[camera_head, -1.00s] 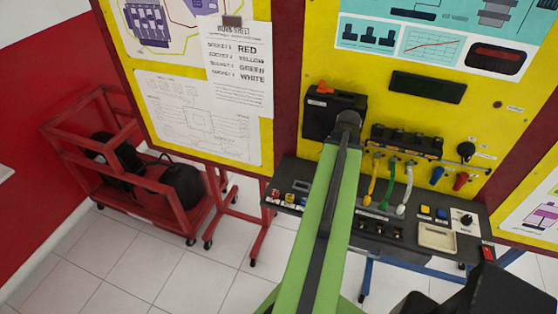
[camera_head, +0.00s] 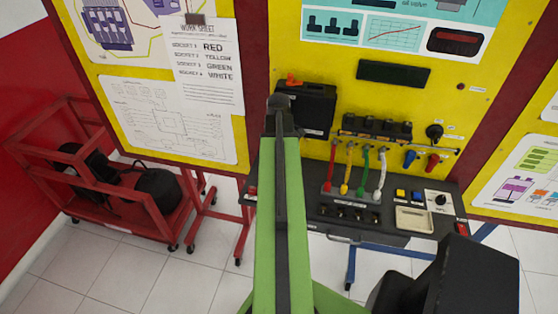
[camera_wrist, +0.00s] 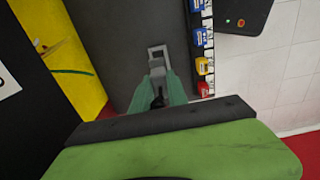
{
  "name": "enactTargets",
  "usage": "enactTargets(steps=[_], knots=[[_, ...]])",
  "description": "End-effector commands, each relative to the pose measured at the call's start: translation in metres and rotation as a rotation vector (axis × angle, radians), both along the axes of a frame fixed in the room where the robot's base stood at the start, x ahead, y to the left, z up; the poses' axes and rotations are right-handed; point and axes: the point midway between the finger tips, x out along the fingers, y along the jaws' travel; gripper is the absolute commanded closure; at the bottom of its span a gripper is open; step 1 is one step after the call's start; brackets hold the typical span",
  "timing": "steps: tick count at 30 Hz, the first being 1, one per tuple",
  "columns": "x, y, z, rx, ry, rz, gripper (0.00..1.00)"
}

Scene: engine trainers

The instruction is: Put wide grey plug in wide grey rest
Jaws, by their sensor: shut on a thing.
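In the wrist view my gripper (camera_wrist: 165,92) has its green fingers close together, shut on a small piece that I take for the wide grey plug. The fingers hide most of it, and a dark part shows between them. Just beyond the fingertips is a light grey rectangular frame with a dark opening, the wide grey rest (camera_wrist: 157,52), on the dark panel. It lines up with the fingers; I cannot tell whether the plug touches it. In the head view my green arm hides the gripper, plug and rest.
A dark shelf (camera_head: 335,211) runs below the yellow board, with red, yellow, green and white leads (camera_head: 363,172) hanging onto it. A black box (camera_head: 307,108) is behind my arm's end. Blue and yellow pieces (camera_wrist: 200,52) line up right of the rest. A red cart (camera_head: 110,185) stands left.

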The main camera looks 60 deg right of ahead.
Motion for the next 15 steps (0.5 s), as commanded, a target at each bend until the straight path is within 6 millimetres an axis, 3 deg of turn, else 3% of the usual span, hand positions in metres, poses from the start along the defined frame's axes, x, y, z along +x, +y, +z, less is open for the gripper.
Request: enactTargets(steps=[8, 15], knots=[[-0.001, 0.000, -0.009, 0.000, 0.000, -0.001, 1.00], [-0.001, 0.000, -0.034, 0.000, 0.000, -0.003, 1.00]])
